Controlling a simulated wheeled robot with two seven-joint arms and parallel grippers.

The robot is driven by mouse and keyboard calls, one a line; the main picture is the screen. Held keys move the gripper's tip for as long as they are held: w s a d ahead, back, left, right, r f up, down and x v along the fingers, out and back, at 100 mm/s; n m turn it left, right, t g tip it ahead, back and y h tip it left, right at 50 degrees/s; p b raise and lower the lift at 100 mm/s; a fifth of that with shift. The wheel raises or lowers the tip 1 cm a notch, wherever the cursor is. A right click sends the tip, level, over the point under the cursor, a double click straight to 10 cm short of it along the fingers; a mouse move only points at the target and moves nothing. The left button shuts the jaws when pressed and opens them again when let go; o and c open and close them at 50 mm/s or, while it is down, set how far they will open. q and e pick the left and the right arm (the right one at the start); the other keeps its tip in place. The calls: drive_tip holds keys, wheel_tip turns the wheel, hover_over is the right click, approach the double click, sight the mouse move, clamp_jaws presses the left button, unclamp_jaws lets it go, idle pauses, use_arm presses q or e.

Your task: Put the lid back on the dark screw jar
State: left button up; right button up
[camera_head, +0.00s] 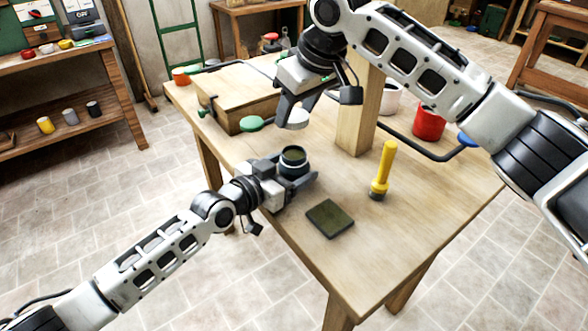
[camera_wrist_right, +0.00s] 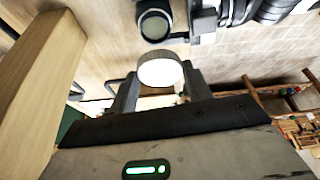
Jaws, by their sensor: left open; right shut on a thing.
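The dark screw jar (camera_head: 293,158) stands upright near the table's left edge, its top uncovered. It also shows in the wrist view (camera_wrist_right: 154,24). My left gripper (camera_head: 297,182) is open at the jar, low beside its body; whether the fingers touch it I cannot tell. My right gripper (camera_head: 288,108) is shut on a pale round lid (camera_head: 294,120) and holds it above the table, behind the jar in the head view. In the wrist view the lid (camera_wrist_right: 160,69) sits between the fingertips, apart from the jar.
A wooden post (camera_head: 358,118) rises close to my right arm. A yellow-handled tool (camera_head: 383,170) stands and a dark pad (camera_head: 330,219) lies on the table (camera_head: 400,222). A red container (camera_head: 429,122), a wooden box (camera_head: 242,92) and a green disc (camera_head: 251,124) are farther back. The front right is clear.

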use_arm(q)
drive_tip(key=shift+w+d, duration=0.15)
drive_tip(key=shift+w, duration=0.05)
drive_tip(key=c, duration=1.2)
use_arm(e)
hover_over(290, 153)
drive_tip(key=d, duration=0.1)
drive_tip(key=shift+s+f, duration=0.25)
drive_tip(key=shift+f, duration=1)
drive_tip(key=shift+s+f, duration=0.2)
drive_tip(key=shift+f, duration=1.05)
use_arm(q)
drive_tip(key=shift+f, duration=0.1)
use_arm(e)
drive_tip(key=shift+f, duration=0.85)
drive_tip(key=shift+f, duration=0.6)
